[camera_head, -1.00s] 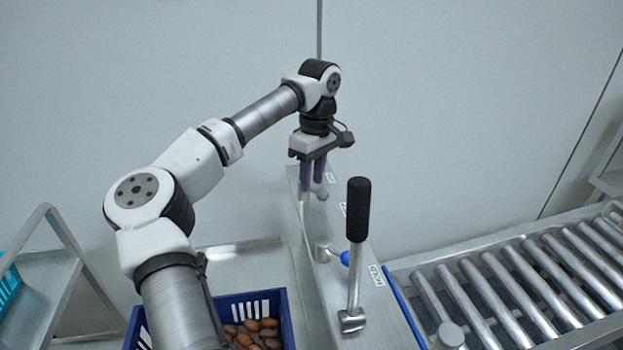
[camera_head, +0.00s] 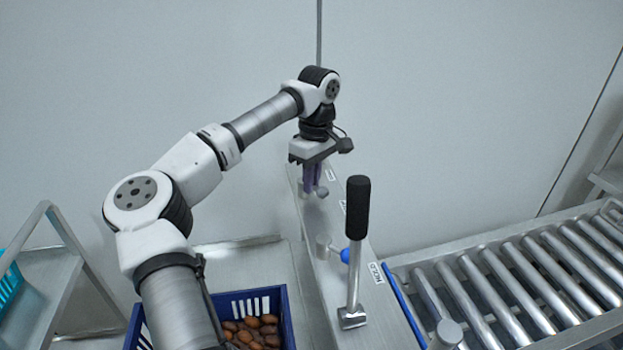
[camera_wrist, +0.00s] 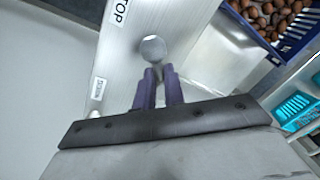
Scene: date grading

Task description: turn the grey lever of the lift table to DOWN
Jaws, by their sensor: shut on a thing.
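The grey lever has a round grey knob (camera_head: 321,191) near the far end of the metal control panel (camera_head: 320,275). In the wrist view its knob (camera_wrist: 153,48) shows just beyond my fingertips, beside the panel's edge label reading "TOP". My gripper (camera_head: 313,188) points down over this lever, with its purple fingers close together. In the wrist view the fingers (camera_wrist: 158,74) are shut on the lever just behind the knob; the gripped part is mostly hidden. A small blurred label (camera_wrist: 98,88), perhaps DOWN, sits on the panel left of the fingers.
A tall lever with a black grip (camera_head: 357,208) stands on the panel nearer me. A blue knob (camera_head: 345,255) sits by the HOLD label (camera_head: 376,273). A roller conveyor (camera_head: 500,290) lies right; a blue crate of dates (camera_head: 288,318) lies left.

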